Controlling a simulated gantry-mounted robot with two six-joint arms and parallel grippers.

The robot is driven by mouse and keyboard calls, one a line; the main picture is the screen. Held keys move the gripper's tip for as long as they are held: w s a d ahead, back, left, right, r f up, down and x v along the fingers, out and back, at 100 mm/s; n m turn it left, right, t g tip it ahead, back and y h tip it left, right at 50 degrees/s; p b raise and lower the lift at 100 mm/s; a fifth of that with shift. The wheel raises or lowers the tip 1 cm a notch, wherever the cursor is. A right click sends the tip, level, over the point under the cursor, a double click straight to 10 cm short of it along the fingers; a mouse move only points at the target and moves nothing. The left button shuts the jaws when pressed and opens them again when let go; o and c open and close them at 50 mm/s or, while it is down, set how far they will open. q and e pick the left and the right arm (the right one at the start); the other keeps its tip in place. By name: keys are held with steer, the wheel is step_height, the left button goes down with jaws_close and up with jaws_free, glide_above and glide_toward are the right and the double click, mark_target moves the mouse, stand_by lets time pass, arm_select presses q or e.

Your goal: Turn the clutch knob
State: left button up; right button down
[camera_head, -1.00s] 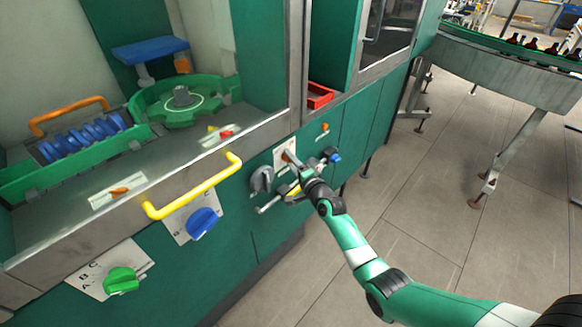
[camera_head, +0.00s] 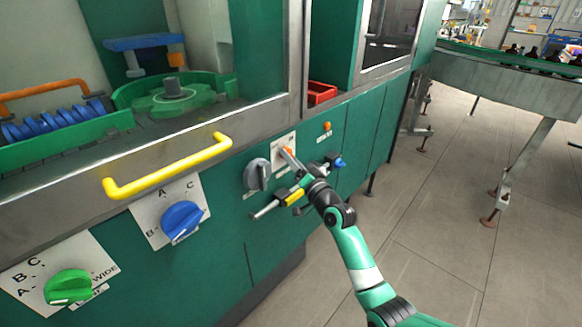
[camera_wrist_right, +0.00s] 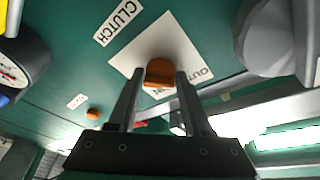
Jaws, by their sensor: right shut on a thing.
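The clutch knob is a small orange knob (camera_wrist_right: 160,71) on a white diamond-set plate (camera_wrist_right: 190,45) beside a "CLUTCH" label (camera_wrist_right: 118,24) in the right wrist view. Part of an "OUT" marking shows on the plate. My right gripper (camera_wrist_right: 160,78) has one finger on each side of the knob and is shut on it. In the head view the right gripper (camera_head: 291,160) reaches the white plate (camera_head: 283,144) on the green front panel and hides most of the knob. My left gripper is not in view.
A grey knob (camera_head: 257,174) sits just left of the gripper. A blue knob (camera_head: 183,220), a green knob (camera_head: 68,287) and a yellow handle (camera_head: 170,167) are farther left. A small orange button (camera_head: 327,126) is to the right.

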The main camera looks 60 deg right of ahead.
steer(key=shift+r, duration=0.2)
steer(key=shift+c, duration=1.8)
jaws_free()
steer(key=shift+f, duration=0.1)
steer(key=p+v, duration=0.3)
steer(key=v, duration=0.8)
steer(key=shift+s+a, duration=0.2)
